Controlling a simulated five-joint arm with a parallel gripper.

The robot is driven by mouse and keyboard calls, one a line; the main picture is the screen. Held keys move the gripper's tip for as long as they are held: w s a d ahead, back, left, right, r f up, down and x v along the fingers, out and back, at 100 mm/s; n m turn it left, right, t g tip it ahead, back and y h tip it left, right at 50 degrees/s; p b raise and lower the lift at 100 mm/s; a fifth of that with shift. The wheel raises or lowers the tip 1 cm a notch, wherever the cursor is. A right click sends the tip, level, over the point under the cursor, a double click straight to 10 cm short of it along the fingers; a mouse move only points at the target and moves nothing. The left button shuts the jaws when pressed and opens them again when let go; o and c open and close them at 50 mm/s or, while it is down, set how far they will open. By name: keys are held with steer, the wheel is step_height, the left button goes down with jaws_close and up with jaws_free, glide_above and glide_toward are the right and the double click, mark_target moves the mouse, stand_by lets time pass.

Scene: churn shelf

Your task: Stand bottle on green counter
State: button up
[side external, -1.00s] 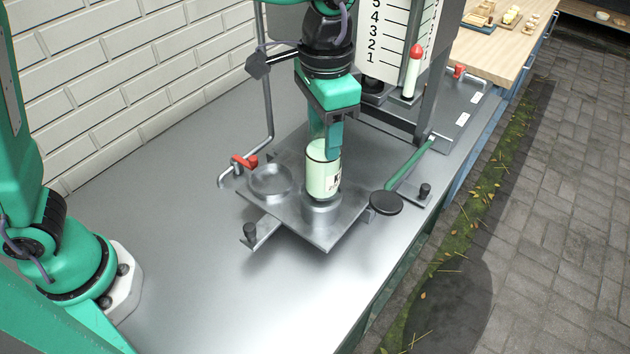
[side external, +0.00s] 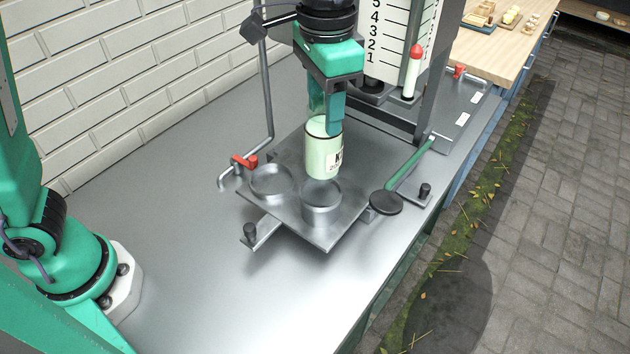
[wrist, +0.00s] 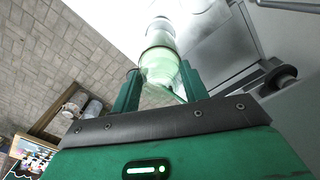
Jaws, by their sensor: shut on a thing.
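The bottle (side external: 322,160) is pale green with a white label and black print. My gripper (side external: 325,118) is shut on its upper part and holds it upright. The bottle's base is above a round metal cup (side external: 321,205) on the square metal plate, apart from it. In the wrist view the bottle (wrist: 160,62) sits between the two green fingers of my gripper (wrist: 160,88). I cannot pick out a green counter for certain in either view.
The plate (side external: 318,240) also bears a shallow round dish (side external: 270,181). A green lever (side external: 410,165) with a black pad (side external: 386,202) stands to the right. A red-handled tap (side external: 245,161) is at left. The grey metal worktop (side external: 200,260) is clear at the front left.

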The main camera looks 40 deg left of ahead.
steer(key=shift+s+d+r, duration=0.15)
steer(key=shift+s+r, duration=0.05)
steer(key=shift+r, duration=0.25)
steer(key=s+d, duration=0.3)
steer(key=s, duration=0.5)
steer(key=s+d, duration=0.3)
steer(key=s, duration=0.4)
step_height(320, 180, down, 12)
steer(key=shift+s+m, duration=0.3)
steer(key=shift+s, duration=0.15)
steer(key=shift+f, duration=0.1)
steer(key=shift+f, duration=3.2)
steer(key=o, duration=1.5)
steer(key=shift+c, duration=0.2)
